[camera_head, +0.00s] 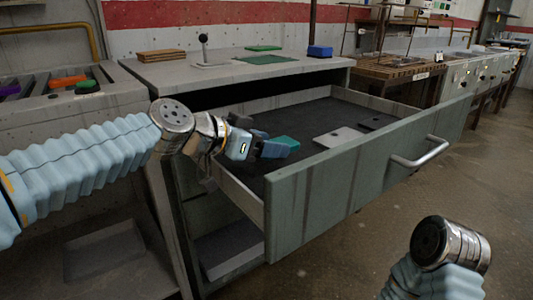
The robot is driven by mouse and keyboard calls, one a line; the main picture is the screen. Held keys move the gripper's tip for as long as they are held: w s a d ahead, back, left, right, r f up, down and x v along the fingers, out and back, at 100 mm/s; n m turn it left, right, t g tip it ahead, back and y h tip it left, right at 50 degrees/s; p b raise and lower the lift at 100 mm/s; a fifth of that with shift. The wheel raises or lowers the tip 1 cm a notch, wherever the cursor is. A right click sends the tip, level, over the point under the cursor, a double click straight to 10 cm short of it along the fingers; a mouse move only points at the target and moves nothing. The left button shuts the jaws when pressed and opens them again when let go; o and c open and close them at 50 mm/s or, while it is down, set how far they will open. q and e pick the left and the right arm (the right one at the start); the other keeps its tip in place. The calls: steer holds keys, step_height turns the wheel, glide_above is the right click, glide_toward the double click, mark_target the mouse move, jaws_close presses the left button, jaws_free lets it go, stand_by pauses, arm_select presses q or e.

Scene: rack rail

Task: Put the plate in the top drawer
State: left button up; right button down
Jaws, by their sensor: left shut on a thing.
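The top drawer (330,188) is pulled far out of the grey cabinet, with its handle (420,153) facing right. My left gripper (272,148) reaches over the drawer's left side wall and is inside its outline. It is shut on a small teal-green plate (286,142), partly hidden by the fingers. The plate is over the dark drawer floor; I cannot tell whether it touches it. My right arm shows only at the bottom right, outside the drawer, and its gripper is out of frame.
A light grey plate (339,137) and a dark plate (376,123) lie in the drawer. The cabinet top holds brown boards (161,56), a small stand (208,60), a green mat (266,59) and a blue box (319,51). Open floor lies to the right.

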arm_select(q)
steer(key=shift+f, duration=0.7)
steer(key=shift+s+f+b, duration=0.1)
steer(key=shift+f+b, duration=0.55)
steer(key=shift+b, duration=0.25)
